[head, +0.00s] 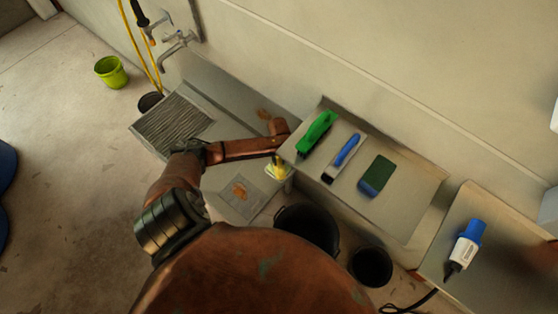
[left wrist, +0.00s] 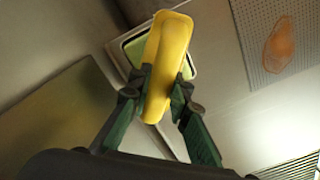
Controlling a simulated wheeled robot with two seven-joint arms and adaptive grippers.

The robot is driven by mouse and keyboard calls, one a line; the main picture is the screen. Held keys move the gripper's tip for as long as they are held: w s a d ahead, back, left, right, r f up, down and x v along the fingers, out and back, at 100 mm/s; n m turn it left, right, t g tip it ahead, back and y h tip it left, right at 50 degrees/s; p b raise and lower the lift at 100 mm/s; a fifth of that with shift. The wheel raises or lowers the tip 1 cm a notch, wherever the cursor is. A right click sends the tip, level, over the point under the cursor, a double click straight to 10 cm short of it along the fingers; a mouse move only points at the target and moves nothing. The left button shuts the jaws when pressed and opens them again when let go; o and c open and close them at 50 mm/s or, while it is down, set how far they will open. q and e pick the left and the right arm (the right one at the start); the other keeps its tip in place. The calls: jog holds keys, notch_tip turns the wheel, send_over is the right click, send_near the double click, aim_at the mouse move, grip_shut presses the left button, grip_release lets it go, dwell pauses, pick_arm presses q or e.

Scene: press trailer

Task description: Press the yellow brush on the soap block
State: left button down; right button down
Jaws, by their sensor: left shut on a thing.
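The yellow brush (left wrist: 168,62) is clasped between the dark fingers of my left gripper (left wrist: 162,90) in the left wrist view. In the head view the yellow brush (head: 278,170) is small and partly hidden by my left arm. A pale green block, which looks like the soap block (left wrist: 134,50), sits in a light-rimmed dish behind the brush in the left wrist view. The brush overlaps the block in the picture, and I cannot tell whether they touch. In the head view the pale dish (head: 278,175) shows around the brush. My right gripper is not in view.
A shelf (head: 408,208) to the right holds a green brush (head: 317,132), a blue-handled brush (head: 345,155) and a green-blue sponge (head: 377,176). Black buckets (head: 308,232) stand below it. A blue-white tool (head: 466,244) lies far right. A wall runs behind. Floor at left is mostly clear.

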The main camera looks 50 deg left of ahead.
pick_arm(q)
jog(key=shift+f, duration=0.5)
dwell(0.6)
jog(key=shift+f, duration=0.1)
dwell(2.1)
